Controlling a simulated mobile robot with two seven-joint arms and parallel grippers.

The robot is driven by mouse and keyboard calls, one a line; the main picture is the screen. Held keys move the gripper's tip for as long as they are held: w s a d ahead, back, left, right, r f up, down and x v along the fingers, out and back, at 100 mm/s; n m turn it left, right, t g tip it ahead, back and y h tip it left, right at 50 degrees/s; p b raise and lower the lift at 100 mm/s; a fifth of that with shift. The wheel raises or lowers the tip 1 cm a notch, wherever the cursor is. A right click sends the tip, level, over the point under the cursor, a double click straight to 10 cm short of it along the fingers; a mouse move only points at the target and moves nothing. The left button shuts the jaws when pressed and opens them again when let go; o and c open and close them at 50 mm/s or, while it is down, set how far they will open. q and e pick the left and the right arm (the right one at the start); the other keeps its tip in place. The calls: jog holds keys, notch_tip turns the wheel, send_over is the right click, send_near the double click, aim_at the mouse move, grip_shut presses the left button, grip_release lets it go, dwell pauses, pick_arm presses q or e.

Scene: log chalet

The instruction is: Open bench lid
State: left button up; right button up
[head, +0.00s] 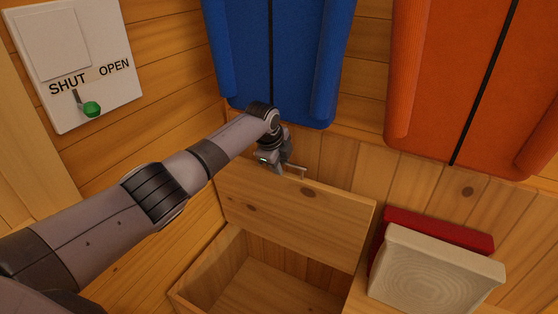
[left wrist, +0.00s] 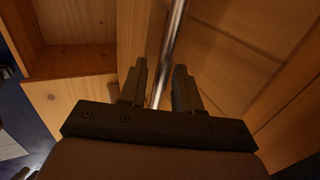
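The wooden bench lid (head: 300,222) stands raised, roughly upright, at the back of the bench box (head: 205,270) in the head view. The open interior shows below it. My left gripper (head: 283,167) is at the lid's top edge, beside a thin metal handle (head: 299,170). In the left wrist view the metal bar (left wrist: 173,40) runs between the two fingers of my left gripper (left wrist: 160,88). The fingers are apart, with narrow gaps beside the bar, so they look open around it. My right gripper is out of view.
A blue padded item (head: 280,60) and an orange one (head: 470,80) hang on the log wall above. A cream cushion (head: 435,275) and a red one (head: 440,228) are right of the box. A wall panel (head: 70,60) with a green-knobbed lever is at upper left.

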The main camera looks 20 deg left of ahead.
pick_arm(q)
jog(key=shift+r, duration=0.15)
jog(key=v, duration=0.6)
jog(key=shift+s+r+p, duration=0.3)
jog(key=shift+r+p, duration=0.05)
jog(key=shift+p, duration=0.05)
jog(key=s+d+f+n+g+h, duration=0.1)
jog(key=s+d+f+n, duration=0.3)
jog(key=s+f, duration=0.45)
jog(key=s+d+f+n+h, duration=0.1)
jog(key=s+d+f, duration=0.55)
jog(key=s, duration=0.25)
jog(key=s+a+n+y, duration=0.15)
jog(key=s+n, duration=0.25)
jog(key=s, duration=0.4)
jog(key=s+a+n, duration=0.3)
jog(key=s+n, duration=0.1)
jog(key=s, duration=0.4)
jog(key=s+a+n+y, duration=0.15)
jog(key=s+n, duration=0.25)
jog(key=s, duration=0.4)
jog(key=w+d+f+t+h, duration=0.2)
jog(key=w+f+t, duration=0.4)
jog(key=f, duration=0.2)
jog(key=shift+d+m+h, duration=0.2)
jog(key=shift+m+h, duration=0.1)
jog(key=shift+h, duration=0.1)
